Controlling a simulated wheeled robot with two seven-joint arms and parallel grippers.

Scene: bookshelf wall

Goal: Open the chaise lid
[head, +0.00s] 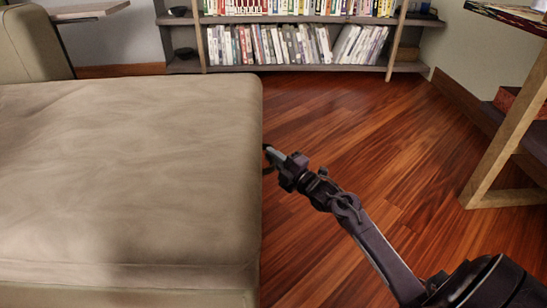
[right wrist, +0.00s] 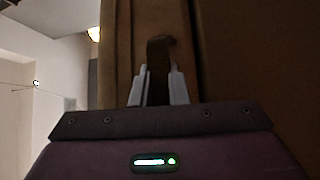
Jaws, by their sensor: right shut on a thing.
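The chaise (head: 130,170) fills the left half of the head view. Its beige padded lid looks flat and level, with a seam along the near edge. My right gripper (head: 268,158) is at the chaise's right edge, about midway along it. In the right wrist view, the fingers of my right gripper (right wrist: 158,88) are shut on a dark strap (right wrist: 160,52) against the chaise side (right wrist: 118,50). The strap cannot be made out in the head view. My left gripper is not in view.
Open wooden floor (head: 340,130) lies right of the chaise. A low bookshelf (head: 290,70) stands along the back wall. A wooden table leg (head: 510,130) is at the right. The sofa's backrest or arm (head: 30,45) rises at the upper left.

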